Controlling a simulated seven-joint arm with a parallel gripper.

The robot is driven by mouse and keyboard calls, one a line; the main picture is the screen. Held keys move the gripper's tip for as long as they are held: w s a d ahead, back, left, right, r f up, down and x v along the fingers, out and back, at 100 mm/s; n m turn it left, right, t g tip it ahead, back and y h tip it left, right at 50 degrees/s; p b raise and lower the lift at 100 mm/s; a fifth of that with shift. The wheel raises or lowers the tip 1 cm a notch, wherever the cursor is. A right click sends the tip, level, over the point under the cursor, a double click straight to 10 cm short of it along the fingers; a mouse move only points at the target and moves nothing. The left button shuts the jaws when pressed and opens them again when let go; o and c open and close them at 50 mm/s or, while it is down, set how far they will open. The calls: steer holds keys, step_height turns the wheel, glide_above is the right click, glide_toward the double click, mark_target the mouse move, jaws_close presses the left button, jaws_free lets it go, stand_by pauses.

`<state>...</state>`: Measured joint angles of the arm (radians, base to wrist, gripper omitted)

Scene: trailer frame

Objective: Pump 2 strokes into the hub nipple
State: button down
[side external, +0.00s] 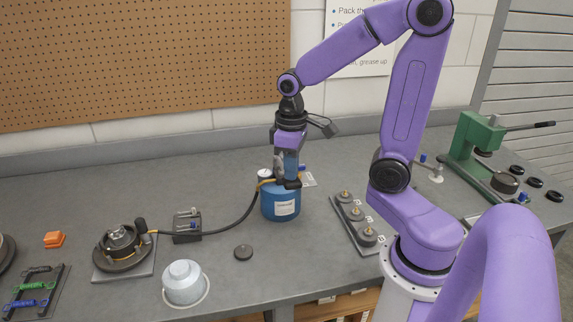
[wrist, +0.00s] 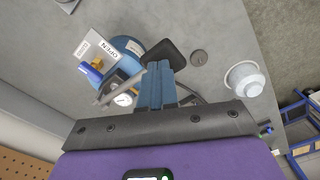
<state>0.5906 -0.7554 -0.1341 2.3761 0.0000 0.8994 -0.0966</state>
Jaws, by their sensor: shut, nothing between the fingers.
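The blue grease canister (side external: 281,206) with a white label stands upright on the bench; its blue top shows in the wrist view (wrist: 130,48). A black pad (wrist: 165,53), which looks like the pump handle's end, lies over the canister just past my fingertips. My gripper (side external: 289,181) is shut and points down at the canister top; its blue fingers show in the wrist view (wrist: 159,72). I cannot tell whether they touch the pad. A black hose (side external: 237,220) runs left from the canister to the hub (side external: 121,240). The nipple itself is too small to make out.
A dark block (side external: 187,226) stands beside the hose. A rack of fittings (side external: 354,222) stands right of the canister, and a green press (side external: 473,150) at the far right. A gauge (wrist: 123,100) sits by my fingers.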

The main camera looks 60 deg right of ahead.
mark_target(292, 185)
steer(key=shift+s+f, duration=0.1)
steer(key=shift+f, duration=0.2)
steer(key=shift+a+f, duration=0.1)
steer(key=shift+f, duration=0.95)
steer(key=shift+s+f, duration=0.1)
steer(key=shift+f, duration=0.9)
step_height(292, 185, up, 12)
steer(key=shift+w+d, duration=0.3)
steer(key=shift+w, duration=0.05)
stand_by(0.4)
stand_by(0.5)
steer(key=s+a+f+n, duration=0.3)
steer(key=s+a+n, duration=0.1)
steer(key=s, duration=0.4)
steer(key=s+a+f+n, duration=0.4)
steer(key=s+a+n, duration=0.1)
steer(key=s, duration=0.3)
steer(key=shift+s+a+n, duration=0.15)
steer(key=shift+a+n, duration=0.15)
stand_by(2.0)
